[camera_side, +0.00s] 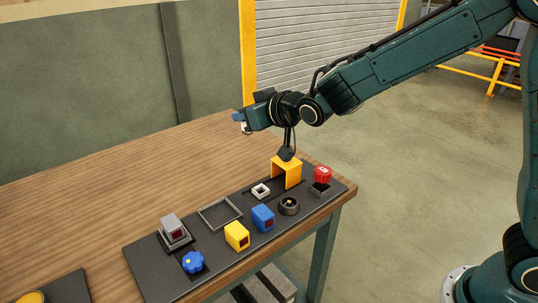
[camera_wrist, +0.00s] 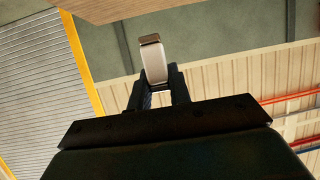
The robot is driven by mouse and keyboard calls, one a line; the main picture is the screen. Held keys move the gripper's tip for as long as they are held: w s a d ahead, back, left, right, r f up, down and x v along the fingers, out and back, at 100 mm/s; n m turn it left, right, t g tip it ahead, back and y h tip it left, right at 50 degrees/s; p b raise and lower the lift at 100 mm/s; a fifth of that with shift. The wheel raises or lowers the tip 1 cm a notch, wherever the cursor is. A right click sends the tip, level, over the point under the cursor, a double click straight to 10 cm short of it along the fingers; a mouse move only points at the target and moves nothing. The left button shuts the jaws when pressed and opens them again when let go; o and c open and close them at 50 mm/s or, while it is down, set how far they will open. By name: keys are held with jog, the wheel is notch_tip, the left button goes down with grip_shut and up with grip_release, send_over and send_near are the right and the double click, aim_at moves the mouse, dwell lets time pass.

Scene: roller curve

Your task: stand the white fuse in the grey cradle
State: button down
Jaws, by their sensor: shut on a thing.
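The white fuse (camera_wrist: 153,62) is between the fingers of my gripper (camera_wrist: 159,88) in the wrist view, a pale block with a brown metallic end cap. In the side view my gripper (camera_side: 240,118) is raised above the table at the end of the arm, pointing left. Only a small pale bit of the fuse shows there. A small light grey square socket (camera_side: 261,190) on the dark board looks like the grey cradle, though I cannot be sure. It appears empty. My gripper is well above it and apart from it.
The dark board (camera_side: 141,256) holds a yellow arch (camera_side: 286,167), a blue block (camera_side: 263,217), a yellow block (camera_side: 237,235), a blue knob (camera_side: 193,262), a red piece (camera_side: 323,174), a dark ring (camera_side: 289,205) and a grey frame (camera_side: 220,213). Bare wooden table (camera_side: 110,195) lies behind.

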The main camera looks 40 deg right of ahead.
jog(key=a+n+y, duration=0.4)
jog(key=a, duration=0.6)
send_over(220, 216)
jog(key=shift+m+g, duration=0.3)
jog(key=shift+g, duration=0.1)
notch_tip(220, 216, down, 16)
jog(key=shift+f, duration=0.1)
jog(key=shift+f, duration=0.1)
jog(key=shift+f, duration=1.8)
jog(key=shift+f, duration=0.15)
jog(key=c, duration=1.3)
grip_release()
jog(key=shift+r, duration=0.2)
jog(key=shift+v, duration=6.05)
